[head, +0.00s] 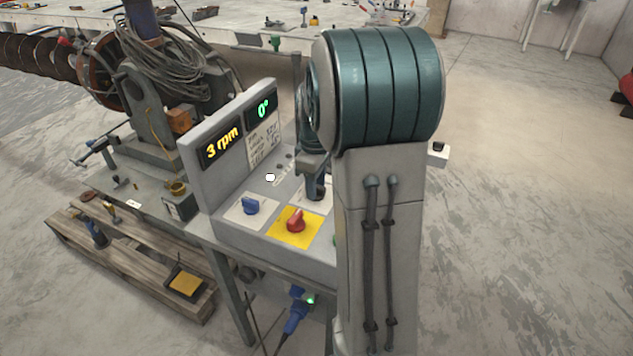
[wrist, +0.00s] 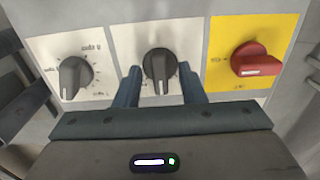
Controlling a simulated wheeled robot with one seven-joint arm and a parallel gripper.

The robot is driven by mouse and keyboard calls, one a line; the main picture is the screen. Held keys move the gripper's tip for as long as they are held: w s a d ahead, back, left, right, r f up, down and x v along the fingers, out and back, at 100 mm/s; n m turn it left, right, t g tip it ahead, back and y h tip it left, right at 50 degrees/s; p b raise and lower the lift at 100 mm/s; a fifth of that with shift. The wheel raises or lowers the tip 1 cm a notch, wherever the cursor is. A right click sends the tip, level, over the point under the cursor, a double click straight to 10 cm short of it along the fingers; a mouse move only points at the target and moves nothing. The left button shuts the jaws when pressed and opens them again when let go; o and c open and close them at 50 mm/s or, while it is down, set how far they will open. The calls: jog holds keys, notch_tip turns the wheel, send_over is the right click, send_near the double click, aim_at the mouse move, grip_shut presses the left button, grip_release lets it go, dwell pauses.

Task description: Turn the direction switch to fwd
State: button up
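In the wrist view, a black rotary knob (wrist: 158,62) on a white plate stands between the two fingers of my gripper (wrist: 159,68). The fingers are open, one on each side of the knob, with small gaps visible. The knob's ridge runs roughly straight up and down in the picture. The printing on its plate is mostly covered, so I cannot read a fwd mark or tell for sure that it is the direction switch. In the head view, my gripper (head: 316,190) is low over the panel, and my arm hides much of that area.
Beside it in the wrist view are another dark knob (wrist: 75,78) with a scale and a red switch (wrist: 256,66) on yellow.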

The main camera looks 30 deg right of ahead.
grip_shut()
jog(key=shift+m, duration=0.3)
jog(key=m, duration=0.4)
jog(key=shift+p, duration=0.3)
jog(key=shift+w+m, duration=0.1)
jog(key=shift+m, duration=2)
jog(key=shift+r, duration=0.1)
grip_release()
